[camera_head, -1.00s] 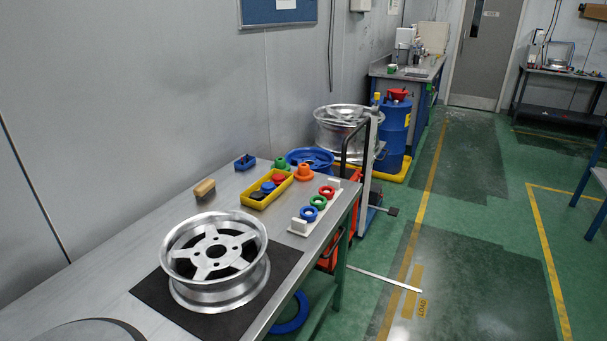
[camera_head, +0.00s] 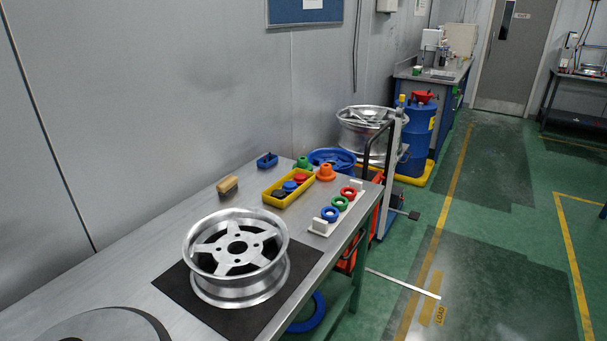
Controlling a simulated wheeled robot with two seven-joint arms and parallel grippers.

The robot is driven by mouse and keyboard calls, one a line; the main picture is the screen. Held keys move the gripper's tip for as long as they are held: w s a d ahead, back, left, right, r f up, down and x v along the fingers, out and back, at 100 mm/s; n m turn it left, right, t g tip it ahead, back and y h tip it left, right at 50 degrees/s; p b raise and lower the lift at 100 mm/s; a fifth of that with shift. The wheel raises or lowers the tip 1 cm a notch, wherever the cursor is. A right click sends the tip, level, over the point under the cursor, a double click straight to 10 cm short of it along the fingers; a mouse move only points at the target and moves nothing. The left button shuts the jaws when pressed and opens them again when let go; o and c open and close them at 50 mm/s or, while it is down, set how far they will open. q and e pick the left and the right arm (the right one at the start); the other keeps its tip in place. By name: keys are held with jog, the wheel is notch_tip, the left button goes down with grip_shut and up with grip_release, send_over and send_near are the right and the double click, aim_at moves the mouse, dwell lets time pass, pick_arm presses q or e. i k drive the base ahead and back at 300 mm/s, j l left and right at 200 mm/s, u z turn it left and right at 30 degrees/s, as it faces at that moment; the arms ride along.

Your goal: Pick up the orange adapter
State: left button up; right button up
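The orange adapter (camera_head: 325,172) stands upright near the far end of the steel table (camera_head: 150,285). It has a wide flange at the bottom and a narrower neck on top. A green adapter (camera_head: 303,164) stands to its left, and a yellow tray (camera_head: 267,197) is in front of it to the left. Neither of my grippers shows in the head view.
A silver wheel (camera_head: 237,262) lies on a black mat on the table. A white rack (camera_head: 319,228) holds red, green and blue rings at the right edge. A brush (camera_head: 228,186) and a blue holder (camera_head: 267,160) lie near the wall. A blue drum (camera_head: 415,135) stands beyond.

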aim_at(325, 173)
jog(key=i+l+u, duration=0.15)
jog(key=u, duration=0.25)
jog(key=i+l+u, duration=0.1)
jog(key=u, duration=0.25)
jog(key=l+u, duration=0.4)
jog(key=i+j, duration=0.05)
